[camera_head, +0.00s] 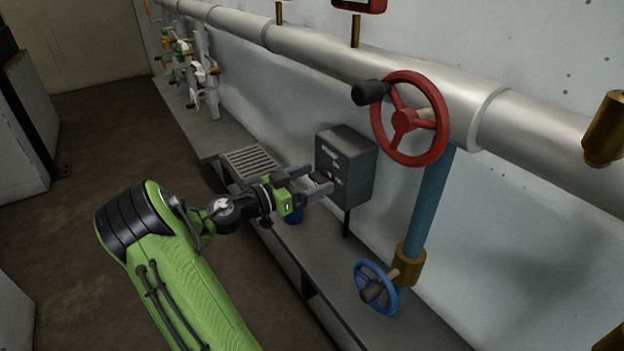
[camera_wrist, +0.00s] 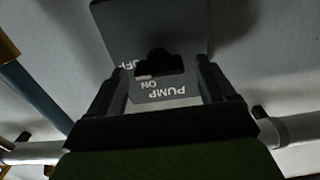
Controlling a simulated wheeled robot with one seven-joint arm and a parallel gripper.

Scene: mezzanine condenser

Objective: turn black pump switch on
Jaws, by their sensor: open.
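The pump switch box (camera_head: 347,168) is a dark grey box near the wall in the head view, right of centre. In the wrist view the box face (camera_wrist: 180,25) appears upside down, with white PUMP, ON and OFF lettering. A black switch (camera_wrist: 158,62) sits on that face by the ON and OFF labels; I cannot tell its setting. My gripper (camera_head: 320,180) is open at the front of the box. In the wrist view its two fingers stand on either side of the switch, with a gap at each side. Contact is not visible.
A red handwheel (camera_head: 435,150) with a black knob is right of the box, on the large silver pipe (camera_head: 330,52). A blue handwheel (camera_head: 366,300) sits lower on a blue pipe (camera_head: 426,205). A grated ledge (camera_head: 250,162) and small valves (camera_head: 190,70) lie left. The floor (camera_head: 110,135) is clear.

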